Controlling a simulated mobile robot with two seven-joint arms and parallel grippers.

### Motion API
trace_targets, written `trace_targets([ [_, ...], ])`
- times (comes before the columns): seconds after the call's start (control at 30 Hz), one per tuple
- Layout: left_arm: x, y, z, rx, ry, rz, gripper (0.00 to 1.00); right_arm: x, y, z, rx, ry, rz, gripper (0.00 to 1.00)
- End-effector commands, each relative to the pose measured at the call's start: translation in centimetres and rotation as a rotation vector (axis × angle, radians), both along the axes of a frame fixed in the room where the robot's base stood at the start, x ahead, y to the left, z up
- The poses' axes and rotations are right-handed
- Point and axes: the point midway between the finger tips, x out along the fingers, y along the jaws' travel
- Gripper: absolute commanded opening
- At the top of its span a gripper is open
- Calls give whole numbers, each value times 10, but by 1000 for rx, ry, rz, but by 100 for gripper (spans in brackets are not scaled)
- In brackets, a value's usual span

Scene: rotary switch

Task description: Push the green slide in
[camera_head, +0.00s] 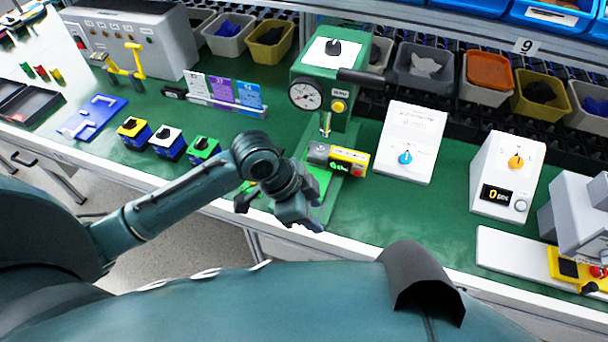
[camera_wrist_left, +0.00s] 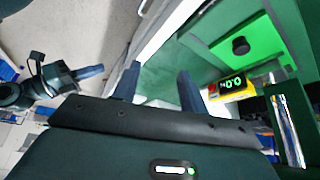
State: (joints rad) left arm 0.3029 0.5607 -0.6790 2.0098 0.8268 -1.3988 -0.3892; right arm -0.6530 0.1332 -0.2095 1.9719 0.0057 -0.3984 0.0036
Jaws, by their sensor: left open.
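The green slide (camera_head: 322,180) is a bright green plate at the base of the green press, partly hidden by my left gripper in the head view. In the left wrist view the slide (camera_wrist_left: 255,42) shows a round black knob (camera_wrist_left: 240,46) on it. My left gripper (camera_head: 278,208) is open and empty at the bench's front edge, in front and to the left of the slide. Its two fingers (camera_wrist_left: 158,88) show apart in the wrist view, clear of the knob.
The press (camera_head: 325,75) has a gauge, a black lever and a yellow readout unit (camera_head: 350,160) beside the slide. Small coloured blocks (camera_head: 166,140) stand to the left. A white dial panel (camera_head: 412,142) stands to the right. Bins line the back.

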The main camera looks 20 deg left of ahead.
Motion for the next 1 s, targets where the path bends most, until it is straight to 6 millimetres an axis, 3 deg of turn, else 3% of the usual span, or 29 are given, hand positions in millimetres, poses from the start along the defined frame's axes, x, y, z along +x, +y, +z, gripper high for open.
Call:
trace_targets([
  [0.03, 17, 13, 6, 33, -6, -45, 43, 0, 0, 0, -1, 1, -1, 0],
  [0.2, 59, 55, 25, 80, 14, -128, 43, 0, -1, 0, -2, 1, 0, 0],
  [0.3, 78, 78, 39, 87, 22, -131, 43, 0, -1, 0, -3, 0, 2, 0],
  [0.47, 93, 98, 53, 83, 25, -123, 43, -1, -1, 0, -4, 1, 4, 0],
  [0.67, 96, 95, 44, 77, 30, -122, 43, -2, -1, 1, -4, 3, 5, 0],
  [1.0, 101, 69, -19, 78, 30, -122, 43, -4, -1, 5, -8, 8, 10, 0],
])
